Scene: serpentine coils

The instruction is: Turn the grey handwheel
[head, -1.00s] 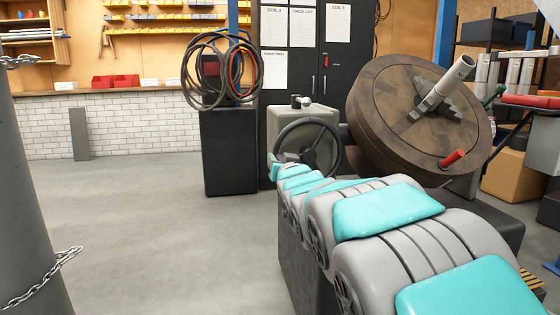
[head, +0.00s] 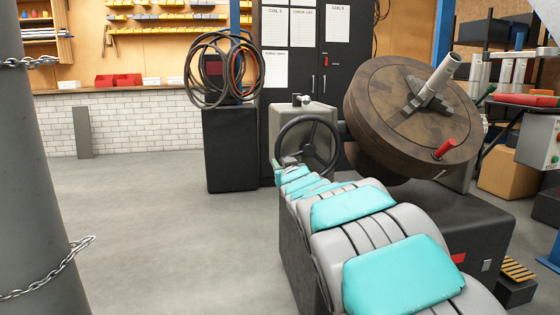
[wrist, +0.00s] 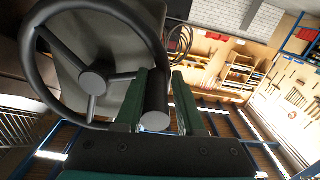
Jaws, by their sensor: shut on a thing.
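The grey handwheel shows as a dark ring with spokes (head: 332,145) in front of a pale grey housing (head: 328,116) in the head view. In the wrist view the wheel's dark rim (wrist: 37,78) and grey hub (wrist: 93,80) fill the upper left. My gripper (wrist: 157,85) has its two green fingers on either side of a dark cylindrical handle (wrist: 155,121) with a grey end, at the wheel's rim. It is shut on this handle. In the head view my gripper (head: 282,162) is small at the wheel's lower left, and its exact contact is hidden.
A large tilted wooden drum (head: 385,112) with a red knob (head: 445,148) stands right of the wheel. A black pedestal (head: 229,150) with coiled hoses (head: 207,75) stands to the left. A grey post with chain (head: 45,180) is at far left. The floor between is clear.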

